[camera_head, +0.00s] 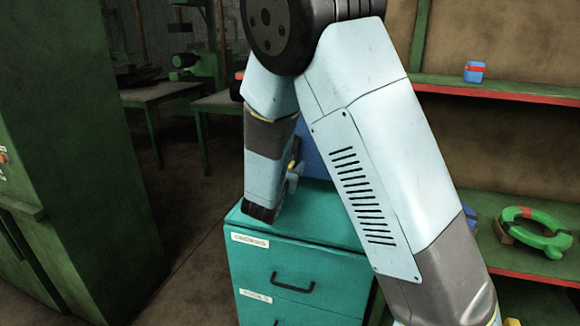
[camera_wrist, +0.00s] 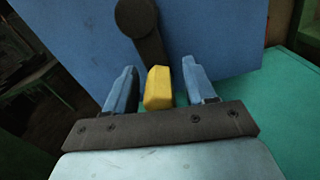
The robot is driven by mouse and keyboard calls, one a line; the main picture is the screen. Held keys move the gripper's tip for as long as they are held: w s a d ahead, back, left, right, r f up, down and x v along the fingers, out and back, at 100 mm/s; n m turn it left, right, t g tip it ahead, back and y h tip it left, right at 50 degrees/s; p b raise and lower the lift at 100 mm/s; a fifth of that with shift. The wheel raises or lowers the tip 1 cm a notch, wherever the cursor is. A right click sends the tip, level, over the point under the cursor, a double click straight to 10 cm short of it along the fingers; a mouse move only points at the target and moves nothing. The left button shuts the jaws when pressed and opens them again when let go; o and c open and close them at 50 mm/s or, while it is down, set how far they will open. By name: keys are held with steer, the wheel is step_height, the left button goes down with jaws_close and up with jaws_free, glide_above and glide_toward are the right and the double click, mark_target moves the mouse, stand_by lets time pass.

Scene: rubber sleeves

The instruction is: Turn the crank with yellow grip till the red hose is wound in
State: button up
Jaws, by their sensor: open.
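In the wrist view, the crank's yellow grip (camera_wrist: 158,88) stands between the two blue fingers of my gripper (camera_wrist: 158,92). The fingers are open, with a narrow gap on each side of the grip. The dark crank arm (camera_wrist: 148,45) runs up from behind the grip to a round hub (camera_wrist: 136,16) on a blue panel (camera_wrist: 215,35). In the head view, my arm covers most of the blue body (camera_head: 312,158), and my gripper (camera_head: 293,172) shows only in part beside it. I cannot make out the red hose for sure in either view.
The blue body stands on a teal drawer cabinet (camera_head: 300,262). Green shelves at the right hold a small blue and red item (camera_head: 474,72) and a green ring-shaped item with red (camera_head: 535,230). A tall green cabinet (camera_head: 75,150) stands at the left.

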steer(key=shift+c, duration=0.4)
jaws_close()
